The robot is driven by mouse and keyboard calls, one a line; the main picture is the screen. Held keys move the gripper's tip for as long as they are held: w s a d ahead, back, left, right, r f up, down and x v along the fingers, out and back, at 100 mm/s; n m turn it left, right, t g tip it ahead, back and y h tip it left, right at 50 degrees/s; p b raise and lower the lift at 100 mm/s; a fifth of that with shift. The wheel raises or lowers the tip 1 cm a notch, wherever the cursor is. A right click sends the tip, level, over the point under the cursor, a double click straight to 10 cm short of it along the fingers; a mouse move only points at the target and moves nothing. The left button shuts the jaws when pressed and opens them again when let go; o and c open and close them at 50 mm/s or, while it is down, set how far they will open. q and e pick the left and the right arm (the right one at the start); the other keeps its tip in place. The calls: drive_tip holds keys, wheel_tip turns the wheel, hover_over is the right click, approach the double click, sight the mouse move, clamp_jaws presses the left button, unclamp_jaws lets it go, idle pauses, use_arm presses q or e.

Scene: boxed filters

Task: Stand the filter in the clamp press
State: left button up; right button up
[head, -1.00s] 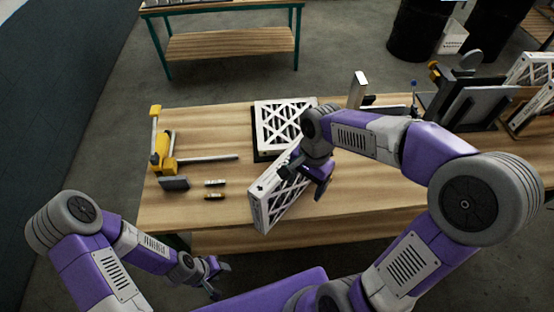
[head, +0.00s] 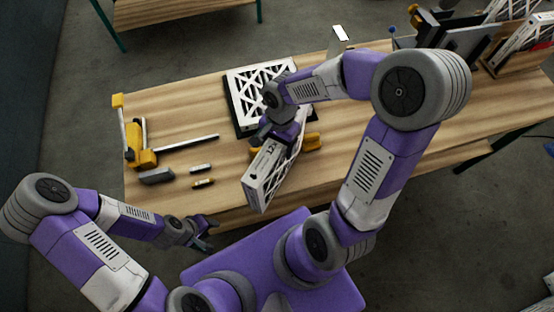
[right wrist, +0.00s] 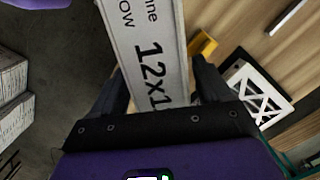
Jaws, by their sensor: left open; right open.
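A white filter (head: 262,178) with a lattice face stands tilted on its narrow side near the table's front edge. My right gripper (head: 272,135) is open over its far end. In the right wrist view the filter's printed edge (right wrist: 148,50) lies between the spread fingers of the right gripper (right wrist: 163,82). A dark grey device with upright plates (head: 455,42), apparently the clamp press, stands at the back right, partly hidden by my right arm. My left gripper (head: 205,233) is open and empty before the table's front edge.
Another lattice filter (head: 250,82) lies flat on a black base (head: 240,122). More white filters (head: 525,38) stand in a rack far right.

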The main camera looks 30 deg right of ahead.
drive_tip(key=shift+f, duration=0.15)
clamp_jaws()
idle(0.4)
